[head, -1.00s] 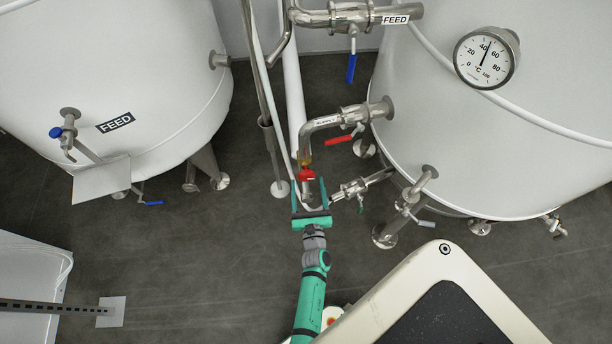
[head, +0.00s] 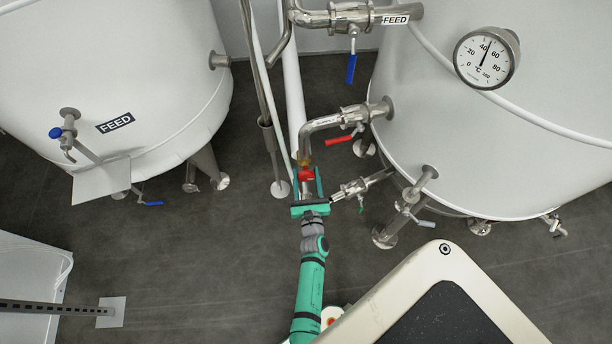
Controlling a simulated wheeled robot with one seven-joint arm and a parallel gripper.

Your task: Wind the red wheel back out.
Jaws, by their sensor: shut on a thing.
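The red wheel (head: 306,174) sits on a brass-coloured valve body at the lower end of the bent steel pipe (head: 322,123) that comes from the right tank. My gripper (head: 307,184) reaches up to it from below in the picture. Its two green fingers stand on the left and right of the wheel and are shut on it. The gripper's body hides the lower side of the wheel and part of the pipe behind. How far the wheel is wound cannot be told.
A red lever (head: 338,140) is close at the upper right of the wheel. A short steel valve (head: 352,188) juts toward my gripper's right side. A white upright pipe (head: 294,85) stands behind. The right tank (head: 450,140) is near. Floor to the left is clear.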

